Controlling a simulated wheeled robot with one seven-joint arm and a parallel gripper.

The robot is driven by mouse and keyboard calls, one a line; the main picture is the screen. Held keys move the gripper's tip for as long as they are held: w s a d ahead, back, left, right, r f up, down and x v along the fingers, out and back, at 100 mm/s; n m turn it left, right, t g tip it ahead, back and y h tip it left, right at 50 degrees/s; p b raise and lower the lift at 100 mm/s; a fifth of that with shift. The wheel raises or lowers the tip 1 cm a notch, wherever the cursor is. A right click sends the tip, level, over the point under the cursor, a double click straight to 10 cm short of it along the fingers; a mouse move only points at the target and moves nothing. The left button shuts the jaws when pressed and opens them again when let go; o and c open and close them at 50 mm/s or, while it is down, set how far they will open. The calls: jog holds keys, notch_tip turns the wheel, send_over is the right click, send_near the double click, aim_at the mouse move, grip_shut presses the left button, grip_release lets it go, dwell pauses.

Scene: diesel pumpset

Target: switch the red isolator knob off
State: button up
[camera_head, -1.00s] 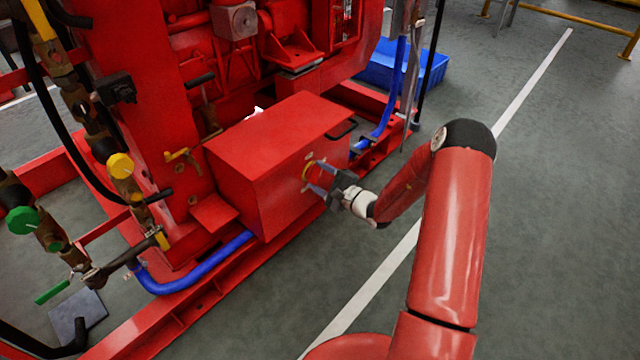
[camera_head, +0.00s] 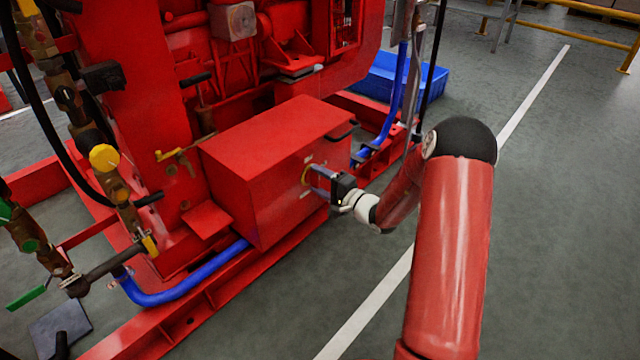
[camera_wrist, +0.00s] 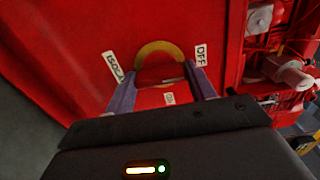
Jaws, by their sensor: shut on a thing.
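The red isolator knob (camera_wrist: 160,72) sits in a yellow ring (camera_wrist: 154,47) on the face of a red box. In the wrist view an "OFF" label (camera_wrist: 201,55) is to the right of the ring, an "ISOL..." label (camera_wrist: 114,67) to the left and a partly hidden label (camera_wrist: 169,98) below. My gripper (camera_wrist: 163,82) has its two grey-purple fingers on either side of the knob and is shut on it. In the head view my gripper (camera_head: 312,178) reaches the box's right face at the yellow ring (camera_head: 305,174). The knob's exact angle is hard to tell.
The red box (camera_head: 270,150) stands on the red pumpset frame. A blue hose (camera_head: 190,287) runs below it, and another blue hose (camera_head: 392,100) rises at its right. A blue crate (camera_head: 420,82) stands behind. The grey floor at right is open.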

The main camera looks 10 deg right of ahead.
jog(key=o, duration=1)
jog(key=shift+s, duration=0.1)
jog(key=v, duration=0.7)
jog(key=shift+s+d, duration=0.2)
jog(key=shift+s, duration=0.05)
